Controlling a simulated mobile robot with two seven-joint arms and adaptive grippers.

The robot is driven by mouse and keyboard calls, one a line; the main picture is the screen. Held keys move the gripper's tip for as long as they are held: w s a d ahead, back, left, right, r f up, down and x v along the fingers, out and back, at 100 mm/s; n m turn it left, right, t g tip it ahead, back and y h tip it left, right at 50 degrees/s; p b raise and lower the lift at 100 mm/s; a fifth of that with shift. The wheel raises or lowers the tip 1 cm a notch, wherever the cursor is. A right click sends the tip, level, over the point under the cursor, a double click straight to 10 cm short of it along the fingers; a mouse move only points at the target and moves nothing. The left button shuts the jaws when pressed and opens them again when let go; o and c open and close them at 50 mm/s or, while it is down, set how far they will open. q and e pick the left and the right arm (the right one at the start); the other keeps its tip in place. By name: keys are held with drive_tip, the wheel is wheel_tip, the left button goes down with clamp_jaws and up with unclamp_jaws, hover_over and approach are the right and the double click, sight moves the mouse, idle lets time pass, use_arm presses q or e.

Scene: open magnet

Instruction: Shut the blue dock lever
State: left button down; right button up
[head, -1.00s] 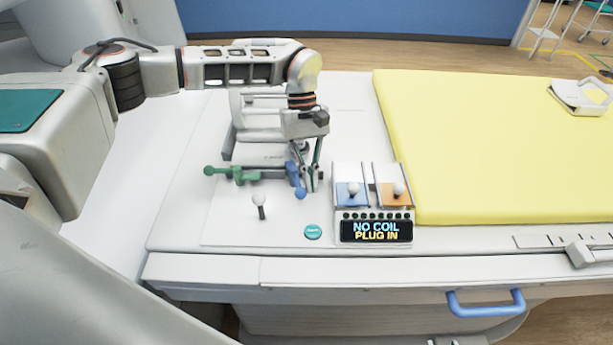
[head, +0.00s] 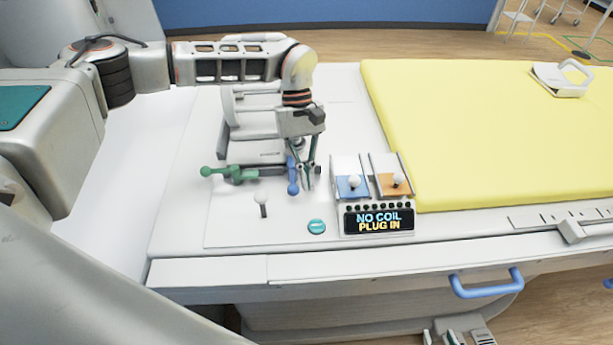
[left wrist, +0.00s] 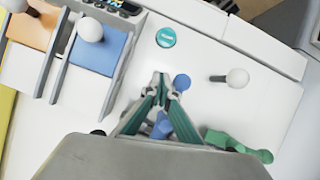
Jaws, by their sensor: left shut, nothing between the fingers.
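The blue dock lever (head: 293,177) stands on the white panel, just left of my left gripper's fingers, with its round knob end toward the front. In the left wrist view the blue lever (left wrist: 182,82) shows its knob just right of the fingertips, and part of it is hidden behind the fingers. My left gripper (head: 308,186) points down, shut and empty, close beside the lever; whether it touches cannot be told. In the left wrist view its fingertips (left wrist: 160,88) are together. My right gripper is not in view.
A green lever (head: 230,173) lies to the left of the blue one. A white-knobbed stick (head: 262,200) and a teal button (head: 316,226) are in front. Blue and orange sliders (head: 372,184) and a display reading "NO COIL PLUG IN" (head: 379,219) stand to the right. A yellow mattress (head: 480,130) lies beyond.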

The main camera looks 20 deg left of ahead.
use_arm(q)
drive_tip(key=v, duration=1.2)
idle(0.5)
